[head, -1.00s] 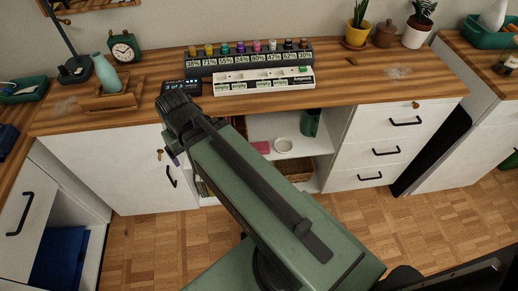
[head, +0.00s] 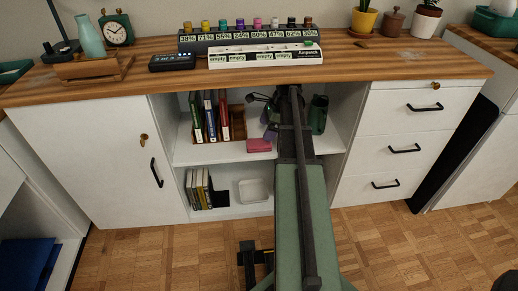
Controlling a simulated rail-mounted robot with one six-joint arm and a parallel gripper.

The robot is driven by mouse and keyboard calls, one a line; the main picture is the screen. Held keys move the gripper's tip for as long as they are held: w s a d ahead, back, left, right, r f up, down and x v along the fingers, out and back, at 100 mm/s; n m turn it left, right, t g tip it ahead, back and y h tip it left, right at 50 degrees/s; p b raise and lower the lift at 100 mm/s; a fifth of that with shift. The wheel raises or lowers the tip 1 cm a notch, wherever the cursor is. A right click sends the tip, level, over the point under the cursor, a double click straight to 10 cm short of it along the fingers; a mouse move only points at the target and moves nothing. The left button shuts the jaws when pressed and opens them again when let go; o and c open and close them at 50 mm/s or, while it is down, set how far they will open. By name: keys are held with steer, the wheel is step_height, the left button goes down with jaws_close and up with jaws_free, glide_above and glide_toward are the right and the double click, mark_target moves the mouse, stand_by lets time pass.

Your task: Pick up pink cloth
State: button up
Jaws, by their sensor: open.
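The pink cloth (head: 259,145), a small folded-looking pink block, lies on the upper shelf of the open cabinet section, near its front edge. My gripper (head: 264,115) is inside that shelf space, just above and slightly right of the cloth, apart from it as far as I can tell. It is open and partly hidden by my arm and the shelf's shadow. My arm covers the shelf area to the right of the cloth.
Books (head: 210,115) stand left of the cloth in a wooden holder. A dark green bottle (head: 318,114) stands right of my arm. A white square dish (head: 253,190) and more books (head: 199,189) are on the lower shelf. The desk top (head: 225,72) overhangs the shelf.

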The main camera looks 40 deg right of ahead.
mark_target(258, 142)
steer(key=shift+b+x, duration=3.35)
steer(key=shift+x, duration=0.45)
steer(key=shift+f, duration=0.25)
steer(key=shift+c, duration=0.4)
steer(key=c, duration=0.9)
steer(key=shift+r, duration=0.1)
steer(key=shift+r+p, duration=0.35)
steer(key=shift+r, duration=0.15)
step_height(258, 142, up, 3)
steer(key=p, duration=0.3)
steer(key=s+a, duration=0.3)
steer(key=s, duration=0.2)
steer(key=s+a, duration=0.3)
steer(key=s, duration=0.2)
steer(key=s+a, duration=0.3)
steer(key=s, duration=0.2)
steer(key=shift+s+a+f, duration=0.1)
steer(key=shift+a, duration=0.3)
